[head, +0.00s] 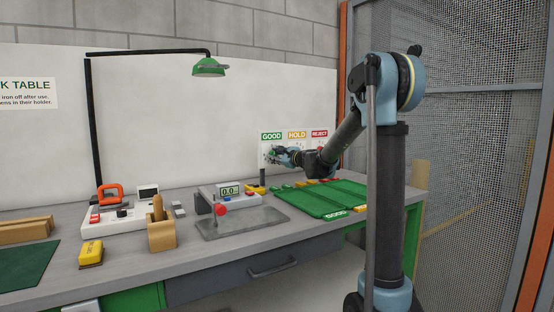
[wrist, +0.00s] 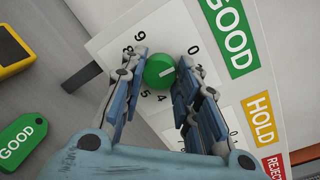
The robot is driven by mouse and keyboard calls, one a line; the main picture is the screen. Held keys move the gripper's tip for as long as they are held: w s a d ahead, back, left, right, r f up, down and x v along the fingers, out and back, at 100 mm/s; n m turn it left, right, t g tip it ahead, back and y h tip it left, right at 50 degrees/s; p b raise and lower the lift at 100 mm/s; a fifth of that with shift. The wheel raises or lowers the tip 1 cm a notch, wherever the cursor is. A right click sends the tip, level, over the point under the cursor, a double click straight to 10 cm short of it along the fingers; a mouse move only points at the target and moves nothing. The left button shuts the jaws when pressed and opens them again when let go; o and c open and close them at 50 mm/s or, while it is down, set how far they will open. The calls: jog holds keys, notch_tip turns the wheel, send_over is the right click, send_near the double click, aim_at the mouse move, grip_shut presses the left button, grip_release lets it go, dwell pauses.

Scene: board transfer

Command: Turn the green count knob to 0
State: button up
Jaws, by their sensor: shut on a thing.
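The green count knob (wrist: 159,71) sits on a white dial panel (wrist: 110,42) below the green GOOD label (wrist: 229,38). My gripper (wrist: 160,74) is shut on the knob, with one finger on each side. The knob's short white mark points right, toward the right finger. The 0 (wrist: 194,50) shows at the dial's upper right; 8, 9, 4 and 5 also show. The fingers hide the other numbers, including the one by the mark. In the head view my gripper (head: 273,154) is at the panel under the GOOD sign (head: 271,136).
HOLD (head: 296,135) and REJECT (head: 319,134) signs stand beside GOOD. A black post (head: 262,176) rises near the panel.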

dwell(0.4)
jog(key=o, duration=1.1)
jog(key=shift+w, duration=0.1)
jog(key=v, duration=1.2)
